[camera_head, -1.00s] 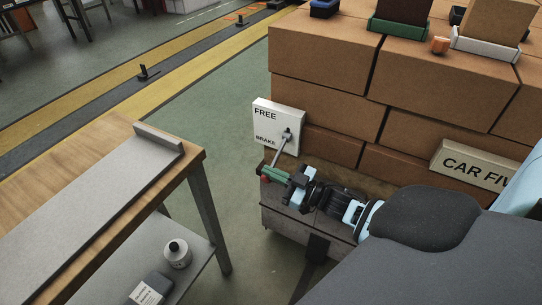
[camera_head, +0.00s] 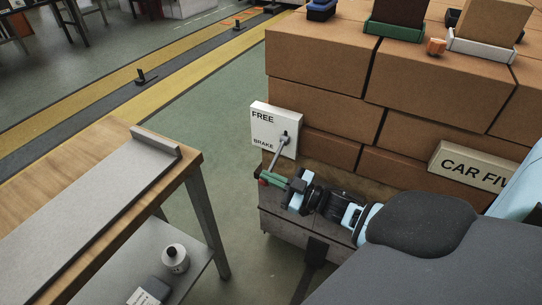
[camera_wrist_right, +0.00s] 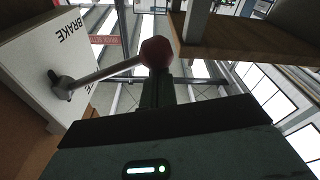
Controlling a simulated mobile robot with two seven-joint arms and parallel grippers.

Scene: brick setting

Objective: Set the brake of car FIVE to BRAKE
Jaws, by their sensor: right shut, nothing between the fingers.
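The knob also shows in the right wrist view (camera_wrist_right: 157,52). My right gripper (camera_head: 272,180) is shut and empty, its green fingers right at the knob. The wrist view shows the fingertips close to the knob; I cannot tell whether they touch. The sign CAR FIVE (camera_head: 470,168) is partly hidden by my arm. My left gripper is out of view.
The car's grey deck edge (camera_head: 283,228) lies below my gripper. Green floor is clear between bench and car.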

